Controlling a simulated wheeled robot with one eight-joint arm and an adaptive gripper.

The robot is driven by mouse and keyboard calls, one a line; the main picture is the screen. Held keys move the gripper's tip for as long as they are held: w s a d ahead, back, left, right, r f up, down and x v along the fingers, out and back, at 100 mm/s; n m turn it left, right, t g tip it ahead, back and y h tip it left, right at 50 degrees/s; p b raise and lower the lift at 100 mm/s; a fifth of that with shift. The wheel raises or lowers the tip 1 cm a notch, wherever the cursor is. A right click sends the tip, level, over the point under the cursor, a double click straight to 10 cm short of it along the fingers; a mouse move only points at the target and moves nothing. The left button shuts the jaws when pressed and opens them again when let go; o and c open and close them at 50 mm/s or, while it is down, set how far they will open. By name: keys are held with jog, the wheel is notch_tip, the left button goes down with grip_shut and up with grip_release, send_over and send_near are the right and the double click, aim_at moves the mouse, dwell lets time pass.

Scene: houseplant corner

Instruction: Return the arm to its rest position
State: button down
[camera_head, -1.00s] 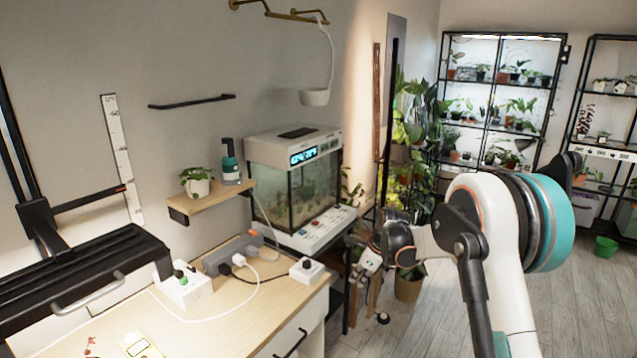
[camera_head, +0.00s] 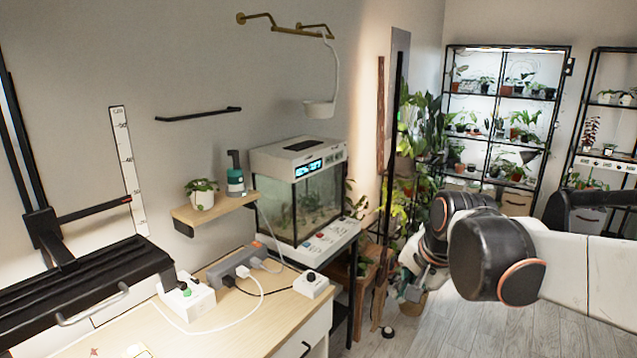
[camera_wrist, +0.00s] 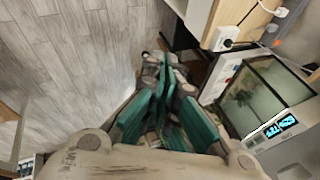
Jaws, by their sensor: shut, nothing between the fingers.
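My gripper (camera_wrist: 165,65) has teal finger pads that meet in the wrist view, with nothing between them. In the head view my gripper (camera_head: 407,287) is small and partly hidden by my white and black arm. It hangs in the air to the right of the wooden cabinet and the terrarium, with the plant shelves behind it. It touches nothing that I can see.
The glass terrarium (camera_head: 297,205) stands beside the wooden worktop (camera_head: 240,325), which carries a grey power strip (camera_head: 238,268) and switch boxes. A wall shelf (camera_head: 212,215) holds a potted plant. Plant racks (camera_head: 500,125) stand behind. Grey floor (camera_head: 450,325) lies open at the right.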

jog(key=s+d+f+n+t, duration=0.1)
jog(key=s+n, duration=0.3)
jog(key=s, duration=0.5)
jog(key=s+d+f+n+h, duration=0.1)
jog(key=s+f+n, duration=0.1)
jog(key=s+n, duration=0.3)
jog(key=s, duration=0.4)
jog(key=shift+s+d+t, duration=0.2)
jog(key=shift+s+t, duration=0.05)
jog(key=shift+t, duration=0.15)
jog(key=shift+a, duration=0.1)
